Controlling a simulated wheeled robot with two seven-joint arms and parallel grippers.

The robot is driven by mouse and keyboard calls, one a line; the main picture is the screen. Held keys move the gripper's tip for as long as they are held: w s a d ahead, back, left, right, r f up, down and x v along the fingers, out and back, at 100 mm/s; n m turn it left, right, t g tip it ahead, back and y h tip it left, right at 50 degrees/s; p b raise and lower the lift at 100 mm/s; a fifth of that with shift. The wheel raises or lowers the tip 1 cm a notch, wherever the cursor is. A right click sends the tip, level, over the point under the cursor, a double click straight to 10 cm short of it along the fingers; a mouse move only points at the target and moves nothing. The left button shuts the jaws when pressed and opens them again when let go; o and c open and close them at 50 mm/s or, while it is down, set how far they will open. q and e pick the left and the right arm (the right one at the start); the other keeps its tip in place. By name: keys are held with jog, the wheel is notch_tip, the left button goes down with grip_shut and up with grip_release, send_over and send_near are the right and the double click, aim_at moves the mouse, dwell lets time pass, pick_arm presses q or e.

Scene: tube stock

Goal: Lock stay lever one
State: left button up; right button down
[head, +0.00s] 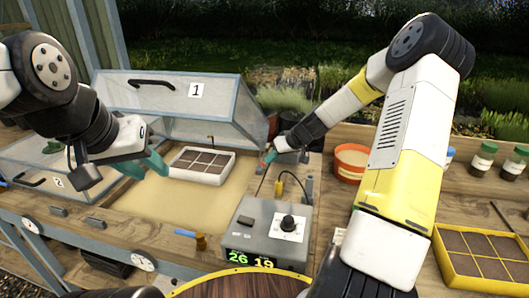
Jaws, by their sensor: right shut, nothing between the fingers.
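The cold-frame lid marked 1 (172,97) stands raised and tilted open, with a black handle on it. My right gripper (266,158) is at the right side of the frame, near the lid's lower right corner. It is shut and empty. A thin dark rod (260,183) runs down just below its fingertips; I cannot tell whether it is the stay lever or whether they touch.
A second lid marked 2 (60,165) lies closed at the left. A grey control box (262,240) with a knob and green digits stands in front. An orange-rimmed pot (350,177), several jars and a yellow tray (437,240) are at the right. The sand bed (165,212) is mostly clear.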

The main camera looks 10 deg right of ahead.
jog(key=shift+w+d+f, duration=0.1)
jog(key=shift+w+d, duration=0.2)
jog(key=shift+w, duration=0.35)
jog(key=v, duration=0.7)
jog(key=shift+s+d+r, duration=0.2)
jog(key=shift+r, duration=0.1)
